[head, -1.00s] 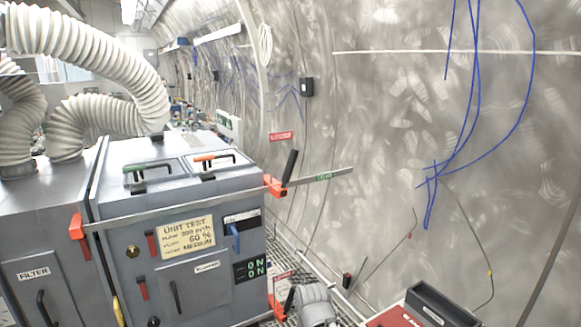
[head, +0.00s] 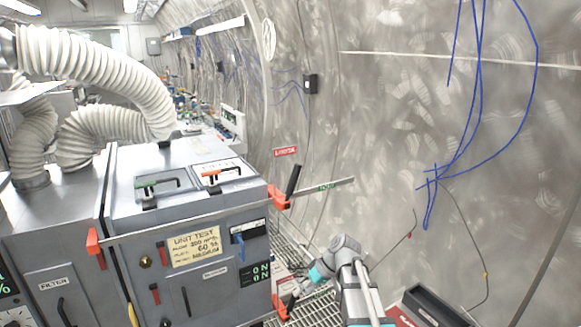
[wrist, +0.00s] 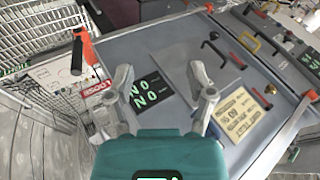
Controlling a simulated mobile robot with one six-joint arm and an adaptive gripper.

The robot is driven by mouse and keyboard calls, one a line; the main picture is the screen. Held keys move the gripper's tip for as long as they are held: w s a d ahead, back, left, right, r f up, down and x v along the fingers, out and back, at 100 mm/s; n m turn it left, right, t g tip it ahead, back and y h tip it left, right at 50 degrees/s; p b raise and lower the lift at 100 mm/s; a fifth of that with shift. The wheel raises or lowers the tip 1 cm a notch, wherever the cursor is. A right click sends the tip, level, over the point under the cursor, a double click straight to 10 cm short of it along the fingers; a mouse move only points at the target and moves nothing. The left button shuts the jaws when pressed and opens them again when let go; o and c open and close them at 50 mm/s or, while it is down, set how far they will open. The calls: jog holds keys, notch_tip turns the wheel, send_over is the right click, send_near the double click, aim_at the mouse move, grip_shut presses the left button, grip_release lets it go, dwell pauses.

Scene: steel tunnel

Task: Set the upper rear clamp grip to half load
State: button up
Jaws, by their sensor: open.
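The upper clamp has a steel bar across the grey cabinet's front, orange jaws, and a black grip (head: 293,180) tilted up at its right end. A green tag (head: 327,187) sits on the bar beyond the grip; its word is too small to read. The wrist view is roughly inverted and shows a lower orange clamp (wrist: 88,48) with a red LOOSE label (wrist: 97,88).
The grey cabinet (head: 130,270) fills the left, with a blue lever (head: 238,245), drawer handles on top and a yellow test note (head: 194,248). White hoses rise behind it. The curved tunnel wall (head: 400,130) bounds the right. A dark tray (head: 440,305) stands lower right.

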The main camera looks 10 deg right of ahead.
jog(key=w+d+r+n+t+y+p, duration=0.1)
jog(key=w+d+r+n+y+p, duration=0.15)
jog(key=w+r, duration=0.35)
jog(key=w+d+r+n+t+y+p, duration=0.1)
jog(key=w+d+r+n+y+p, duration=0.2)
jog(key=r, duration=0.6)
jog(key=n+t+y+p, duration=0.2)
jog(key=n+y+p, duration=0.15)
jog(key=p, duration=0.25)
send_near(294, 181)
jog(key=d+f, duration=0.1)
jog(key=d, duration=0.3)
jog(key=shift+m+y, duration=0.4)
jog(key=x, duration=1.4)
